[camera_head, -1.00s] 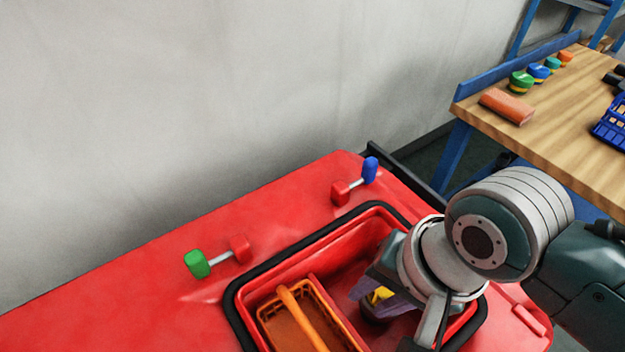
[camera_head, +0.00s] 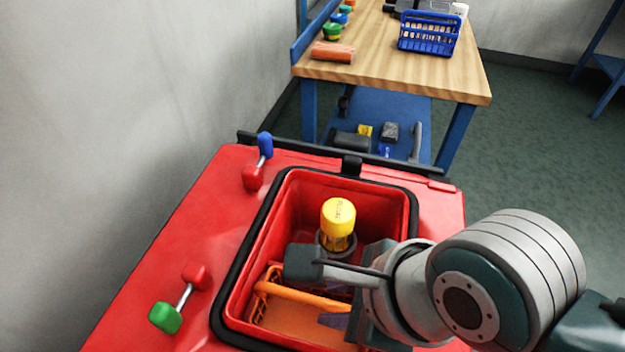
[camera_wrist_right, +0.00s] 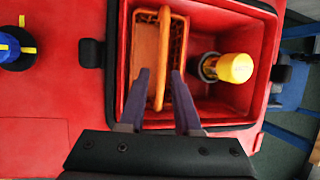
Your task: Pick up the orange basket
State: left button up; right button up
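The orange basket (camera_head: 290,318) sits inside the red tank (camera_head: 375,188), at its near left part in the head view. Its raised orange handle (camera_head: 305,295) arches over it. The basket also shows in the right wrist view (camera_wrist_right: 145,45), with the handle running lengthwise over it. My right gripper (camera_wrist_right: 160,75) is open, its two purple fingers apart, with the handle's near end between them. No grip shows. In the head view the right gripper (camera_head: 330,318) is over the basket and its wrist hides the basket's right side. My left gripper is not in view.
A yellow-capped cylinder (camera_head: 338,220) stands in the tank beside the basket. The black-edged tank walls surround both. Two levers, one with a blue end (camera_head: 265,145) and one green (camera_head: 165,317), lie left of the opening. A wooden table (camera_head: 380,65) stands behind.

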aim_at(321, 303)
jog(key=b+x, duration=0.1)
jog(key=x, duration=0.3)
jog(key=shift+w+f+b, duration=0.1)
jog(key=shift+f+b, duration=0.1)
jog(key=shift+b, duration=0.15)
pick_arm(q)
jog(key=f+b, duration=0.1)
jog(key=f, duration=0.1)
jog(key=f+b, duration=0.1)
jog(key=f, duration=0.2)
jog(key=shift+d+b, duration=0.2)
jog(key=shift+b, duration=0.2)
pick_arm(e)
jog(key=x, duration=0.5)
jog(key=shift+w+a+r, duration=0.1)
jog(key=shift+a+r, duration=0.05)
jog(key=shift+a, duration=0.15)
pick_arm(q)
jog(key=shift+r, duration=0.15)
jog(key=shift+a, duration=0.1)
pick_arm(e)
jog(key=shift+f, duration=0.2)
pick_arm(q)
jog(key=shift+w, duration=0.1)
pick_arm(e)
grip_shut()
